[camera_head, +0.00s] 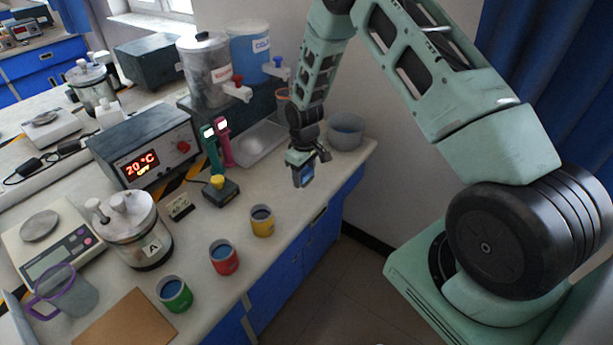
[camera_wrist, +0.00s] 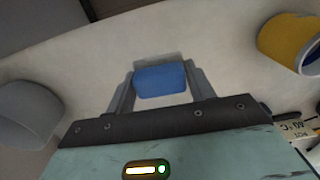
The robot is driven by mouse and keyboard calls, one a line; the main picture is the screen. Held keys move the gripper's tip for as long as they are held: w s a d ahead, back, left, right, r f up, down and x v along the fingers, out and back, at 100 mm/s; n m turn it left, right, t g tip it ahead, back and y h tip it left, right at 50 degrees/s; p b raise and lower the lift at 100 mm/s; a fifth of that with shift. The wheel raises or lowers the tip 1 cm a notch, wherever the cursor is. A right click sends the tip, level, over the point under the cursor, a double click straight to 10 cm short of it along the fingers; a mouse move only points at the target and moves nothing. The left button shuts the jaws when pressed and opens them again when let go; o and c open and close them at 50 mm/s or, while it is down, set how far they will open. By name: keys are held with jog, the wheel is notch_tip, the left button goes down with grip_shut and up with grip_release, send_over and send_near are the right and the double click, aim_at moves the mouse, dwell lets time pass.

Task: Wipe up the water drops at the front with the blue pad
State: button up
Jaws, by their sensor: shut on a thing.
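My gripper (camera_head: 302,171) is over the right part of the bench, between the grey bowl and the yellow cup. It points down and is shut on the blue pad (camera_head: 305,179). In the wrist view the blue pad (camera_wrist: 160,80) sits between the two grey fingers of my gripper (camera_wrist: 161,88), with the pale bench top behind it. I cannot tell whether the pad touches the bench. I cannot make out any water drops in either view; the pad and fingers hide part of the surface.
A grey bowl (camera_head: 346,131) stands at the bench's right end. A yellow cup (camera_head: 262,222), red cup (camera_head: 224,259) and green cup (camera_head: 175,296) line the front edge. Behind are a shallow tray (camera_head: 258,145), a yellow-knobbed device (camera_head: 221,191) and a pink upright tool (camera_head: 224,145).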

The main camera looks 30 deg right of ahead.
jog(key=shift+r+p, duration=0.75)
jog(key=shift+r, duration=0.8)
